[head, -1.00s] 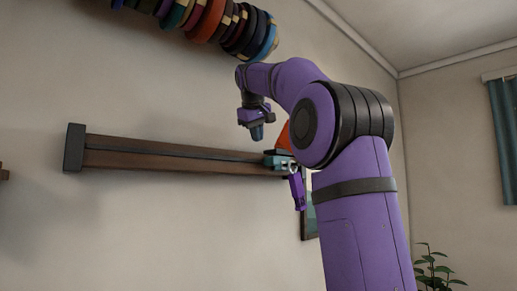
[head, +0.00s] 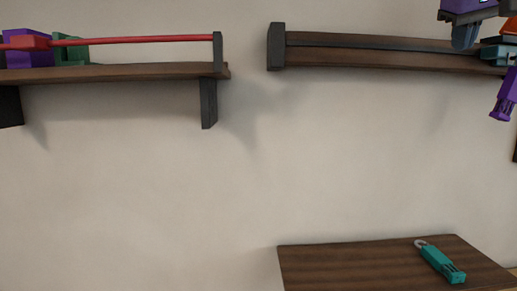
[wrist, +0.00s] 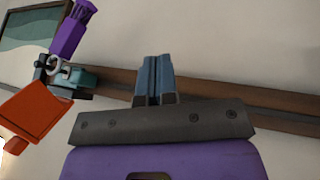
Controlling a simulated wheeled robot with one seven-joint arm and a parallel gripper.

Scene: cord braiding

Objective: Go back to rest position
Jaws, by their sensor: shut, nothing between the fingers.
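My gripper (head: 465,36) is at the top right corner of the head view, only partly in frame. In the wrist view its two blue-grey fingers (wrist: 153,80) are together with nothing between them. It is in front of the wall rail (head: 370,50), a brown wooden bar with a dark end block. Close by on the rail is a teal clamp (wrist: 75,80) with a metal ring, a purple tassel-like piece (wrist: 72,32) and an orange piece (wrist: 38,110). The purple piece also shows in the head view (head: 505,97), hanging below the rail, apart from my gripper.
A wooden shelf (head: 120,72) at the upper left carries a red rod (head: 130,40), a purple block (head: 28,48) and a green block (head: 72,50). A wooden table top (head: 340,268) below holds a teal handled tool (head: 440,262). The wall between is bare.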

